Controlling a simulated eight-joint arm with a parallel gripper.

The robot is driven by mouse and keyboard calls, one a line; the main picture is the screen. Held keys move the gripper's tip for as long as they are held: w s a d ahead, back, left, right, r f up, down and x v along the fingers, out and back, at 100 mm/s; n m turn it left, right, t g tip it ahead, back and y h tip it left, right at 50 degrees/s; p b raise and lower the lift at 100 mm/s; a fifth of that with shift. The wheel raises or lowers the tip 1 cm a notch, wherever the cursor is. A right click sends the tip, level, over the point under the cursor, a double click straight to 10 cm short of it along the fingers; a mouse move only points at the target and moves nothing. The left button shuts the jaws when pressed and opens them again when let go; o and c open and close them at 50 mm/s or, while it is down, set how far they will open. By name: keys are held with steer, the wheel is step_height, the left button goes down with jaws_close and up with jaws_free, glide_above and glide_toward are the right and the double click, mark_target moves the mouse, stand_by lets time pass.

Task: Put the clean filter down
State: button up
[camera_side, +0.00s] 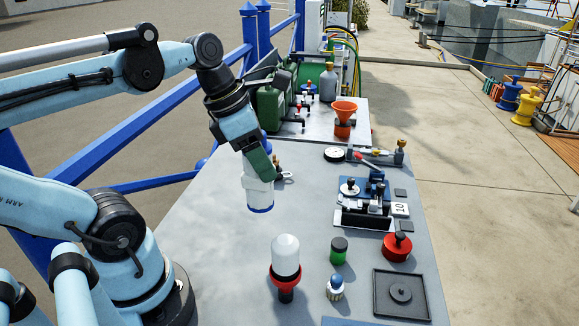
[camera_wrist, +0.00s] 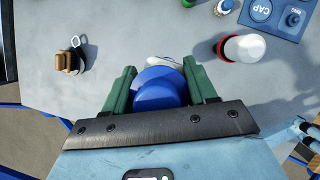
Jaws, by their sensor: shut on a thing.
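My gripper (camera_side: 262,163) is shut on a white cylinder with a blue rim at its lower end, which I take to be the clean filter (camera_side: 259,193). It hangs upright and appears to be above the grey table; the exact gap is hard to tell. In the wrist view the filter shows its blue end (camera_wrist: 157,92) between the two green fingers of my gripper (camera_wrist: 162,82). A white-domed part with a red collar (camera_side: 286,256) stands in front and to the right; it also shows in the wrist view (camera_wrist: 243,48).
A green jar with a black lid (camera_side: 338,251), a small blue-topped part (camera_side: 335,287), a red knob-topped part (camera_side: 396,246) and a black square tray (camera_side: 379,303) are on the right. A brown part with a ring (camera_wrist: 69,62) is near. Bare table (camera_side: 205,240) lies left.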

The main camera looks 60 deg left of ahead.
steer(key=shift+s+a+f+n, duration=0.1)
steer(key=shift+a+f+n, duration=0.1)
steer(key=shift+a, duration=0.15)
steer(key=shift+s+a+f+n, duration=0.1)
steer(key=shift+a+n, duration=0.1)
steer(key=shift+a, duration=0.15)
steer(key=a+f, duration=1)
steer(key=a, duration=0.1)
steer(key=shift+f, duration=0.3)
steer(key=shift+w, duration=0.1)
steer(key=o, duration=1.2)
steer(key=shift+f, duration=0.1)
